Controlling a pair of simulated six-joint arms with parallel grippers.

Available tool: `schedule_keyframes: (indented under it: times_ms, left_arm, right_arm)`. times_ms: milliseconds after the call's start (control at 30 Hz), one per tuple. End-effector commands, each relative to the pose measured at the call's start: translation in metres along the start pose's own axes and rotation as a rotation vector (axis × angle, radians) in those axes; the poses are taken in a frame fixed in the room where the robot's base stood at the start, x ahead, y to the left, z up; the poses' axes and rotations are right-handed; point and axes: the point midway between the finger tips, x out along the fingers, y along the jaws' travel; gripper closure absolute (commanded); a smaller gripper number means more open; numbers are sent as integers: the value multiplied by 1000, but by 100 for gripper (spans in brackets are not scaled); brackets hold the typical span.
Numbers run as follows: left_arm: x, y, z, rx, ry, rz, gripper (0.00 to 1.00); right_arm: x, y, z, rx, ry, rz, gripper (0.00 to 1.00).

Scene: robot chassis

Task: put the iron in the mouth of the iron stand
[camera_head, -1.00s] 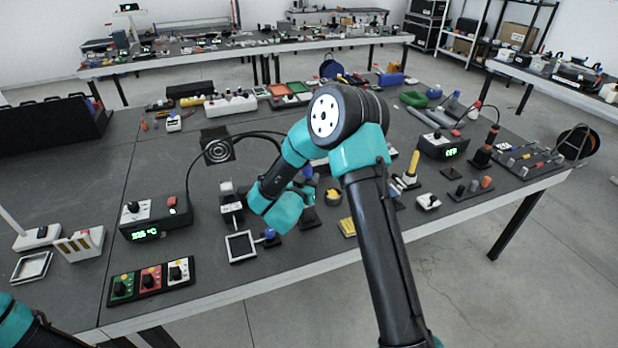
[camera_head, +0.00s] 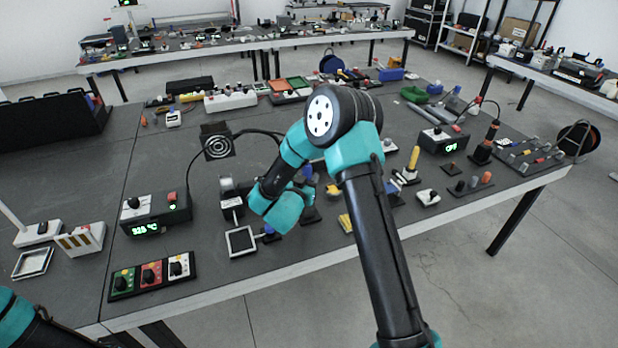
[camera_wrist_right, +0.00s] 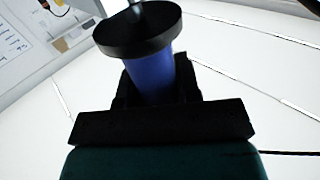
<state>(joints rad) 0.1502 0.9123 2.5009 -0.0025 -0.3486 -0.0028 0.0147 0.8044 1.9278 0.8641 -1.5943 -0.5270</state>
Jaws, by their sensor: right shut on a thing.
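The iron (camera_wrist_right: 155,70) fills the upper middle of the right wrist view, with a blue handle and a wide black collar at its top end. My right gripper (camera_wrist_right: 158,92) is shut around the blue handle; its black jaws show on both sides. In the head view my right arm reaches over the near table, and its teal wrist mostly hides the gripper and iron.
A black station with a green display (camera_head: 156,214) stands left of the wrist. A ringed dark square unit (camera_head: 217,146) is behind, near a black cable. A small framed tray (camera_head: 241,242) and a three-knob panel (camera_head: 152,274) lie near the front edge.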

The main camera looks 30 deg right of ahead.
Motion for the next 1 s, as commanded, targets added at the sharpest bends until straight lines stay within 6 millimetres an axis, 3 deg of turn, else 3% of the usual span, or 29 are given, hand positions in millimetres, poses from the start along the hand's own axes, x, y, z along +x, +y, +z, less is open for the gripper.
schedule_keyframes:
  times_ms: [533,567,600,833,1000]
  left_arm:
    - [0,0,0,0,0,0,100]
    - [0,0,0,0,0,0,100]
    - [0,0,0,0,0,0,100]
    - [0,0,0,0,0,0,100]
    - [0,0,0,0,0,0,100]
  right_arm:
    - [0,0,10,-1,1,0,90]
    - [0,0,10,0,1,0,67]
    - [0,0,10,0,1,0,63]
    - [0,0,10,0,0,0,41]
    - [0,0,10,0,0,0,40]
